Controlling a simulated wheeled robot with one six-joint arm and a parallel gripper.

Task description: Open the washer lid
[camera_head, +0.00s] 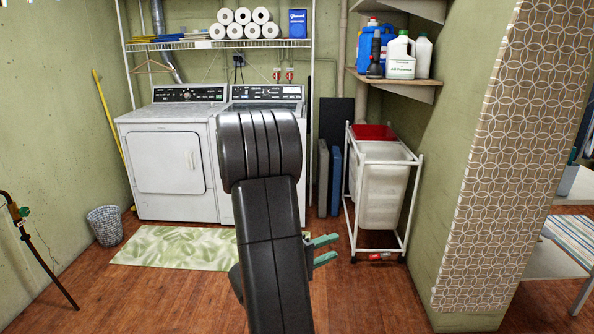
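The white washer (267,92) stands against the back wall, to the right of the white dryer (168,160). Its control panel shows, but my dark arm hides most of its front and top. Only a thin strip of the washer's top shows behind the arm, and I cannot make out the lid or its position clearly. My gripper (325,249) has two green fingers pointing right, spread apart with nothing between them. In the picture it is low, right of my arm, in front of the washer and left of the laundry cart.
A white-framed laundry cart (380,190) stands right of the washer, with flat panels (335,182) between them. A wire shelf (220,44) hangs above the machines. A green leafy rug (178,247) and a wastebasket (105,225) are at left. Wooden floor (380,300) is clear ahead.

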